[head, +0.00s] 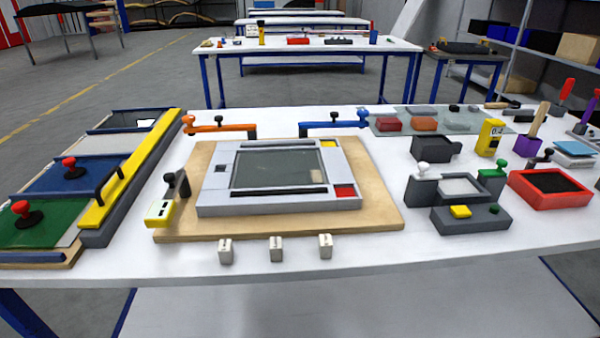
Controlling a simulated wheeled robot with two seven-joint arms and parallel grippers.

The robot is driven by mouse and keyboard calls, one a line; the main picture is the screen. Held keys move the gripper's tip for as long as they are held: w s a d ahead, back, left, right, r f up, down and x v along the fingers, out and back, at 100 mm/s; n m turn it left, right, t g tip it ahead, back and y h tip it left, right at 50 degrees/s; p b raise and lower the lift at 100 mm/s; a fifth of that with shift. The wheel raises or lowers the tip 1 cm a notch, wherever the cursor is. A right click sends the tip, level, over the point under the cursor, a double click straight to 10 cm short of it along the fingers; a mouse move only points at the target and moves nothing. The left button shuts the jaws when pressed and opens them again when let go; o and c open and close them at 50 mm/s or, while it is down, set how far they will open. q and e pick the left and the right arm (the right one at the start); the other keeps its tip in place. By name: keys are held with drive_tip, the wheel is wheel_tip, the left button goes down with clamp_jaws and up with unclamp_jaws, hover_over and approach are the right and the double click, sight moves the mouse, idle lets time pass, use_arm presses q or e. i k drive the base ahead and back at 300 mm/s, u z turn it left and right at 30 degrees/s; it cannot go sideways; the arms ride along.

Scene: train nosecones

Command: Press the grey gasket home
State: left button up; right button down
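A light grey frame (210,185) lies flat on a tan board (385,220) at the middle of the white bench. It surrounds a dark glassy panel (275,168). A thin grey border runs around the panel; I cannot tell whether this is the gasket or how deep it sits. A black strip (279,192) lies along the panel's front edge. A yellow patch (328,143) and a red patch (345,191) mark two right corners of the frame. Neither of my grippers is in view.
Orange (220,127) and blue (335,125) levers stand behind the frame. A yellow gauge (158,213) stands left, beside a rack with a yellow bar (130,170). Several white blocks (276,249) line the front. A red tray (550,187) and grey fixtures crowd the right.

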sight(252, 144)
drive_tip(key=k, duration=1.35)
drive_tip(key=u, duration=0.7)
drive_tip(key=i, duration=1.55)
drive_tip(key=z, duration=0.25)
